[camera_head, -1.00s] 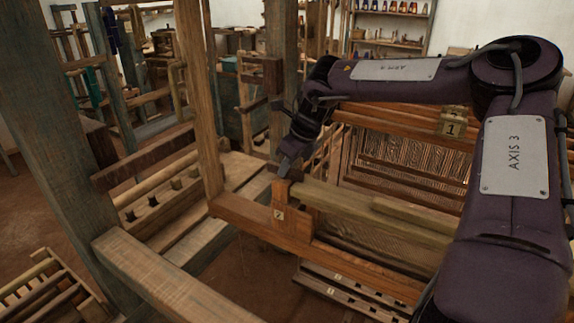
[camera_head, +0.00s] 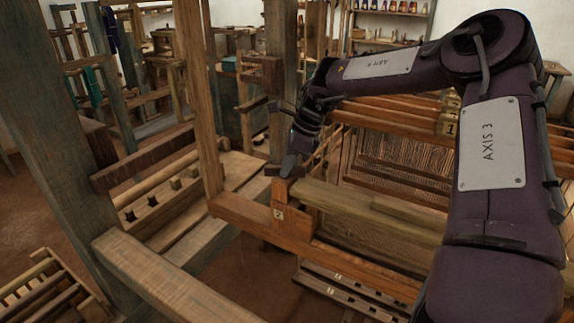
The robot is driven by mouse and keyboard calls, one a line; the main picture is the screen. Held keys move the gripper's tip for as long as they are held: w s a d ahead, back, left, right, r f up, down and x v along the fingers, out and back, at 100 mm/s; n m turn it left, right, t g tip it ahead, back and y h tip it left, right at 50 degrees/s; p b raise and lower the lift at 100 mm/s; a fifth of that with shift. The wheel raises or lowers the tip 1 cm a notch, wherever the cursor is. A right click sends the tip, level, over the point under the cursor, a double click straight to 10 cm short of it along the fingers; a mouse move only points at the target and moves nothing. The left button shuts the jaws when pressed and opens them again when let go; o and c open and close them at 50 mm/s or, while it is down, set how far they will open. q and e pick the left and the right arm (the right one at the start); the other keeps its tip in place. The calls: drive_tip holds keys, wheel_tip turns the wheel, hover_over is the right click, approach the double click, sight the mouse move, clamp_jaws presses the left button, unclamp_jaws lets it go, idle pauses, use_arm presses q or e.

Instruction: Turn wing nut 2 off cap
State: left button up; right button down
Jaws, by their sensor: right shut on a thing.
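The cap with the label 2 (camera_head: 279,214) stands on the orange-brown beam at the middle of the view. My right gripper (camera_head: 287,168) is at the top of this cap, its fingers pointing down and slightly left. It is shut on wing nut 2, which is small and mostly hidden by the fingers. The right arm reaches in from the right side. A second block with the label 1 (camera_head: 449,122) is farther back at the right, partly behind my arm. My left gripper does not show.
A pale wooden roller (camera_head: 350,203) runs right from the cap. A thick post (camera_head: 40,110) and a beam (camera_head: 170,283) stand at the left front. Slatted pieces (camera_head: 45,290) lie at lower left. Warp threads and rails fill the space under my right arm.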

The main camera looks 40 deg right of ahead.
drive_tip(key=n+g, duration=0.1)
drive_tip(key=n, duration=0.2)
drive_tip(key=shift+w+d+y+b, duration=0.1)
drive_tip(key=shift+y+b, duration=0.2)
drive_tip(key=shift+b, duration=0.05)
drive_tip(key=n+g+b, duration=0.1)
drive_tip(key=n, duration=0.1)
drive_tip(key=shift+w+f+n, duration=0.1)
drive_tip(key=shift+f+n, duration=0.05)
drive_tip(key=shift+n, duration=0.15)
drive_tip(key=n+b, duration=0.1)
drive_tip(key=n, duration=0.1)
drive_tip(key=n+g+b, duration=0.1)
drive_tip(key=n+b, duration=0.1)
drive_tip(key=shift+w+g+y, duration=0.1)
drive_tip(key=shift+g+y, duration=0.2)
drive_tip(key=shift+n+g+b, duration=0.4)
drive_tip(key=shift+n+b, duration=0.3)
drive_tip(key=shift+n, duration=0.5)
drive_tip(key=shift+r, duration=0.2)
drive_tip(key=c, duration=1.5)
unclamp_jaws()
drive_tip(key=shift+o, duration=0.2)
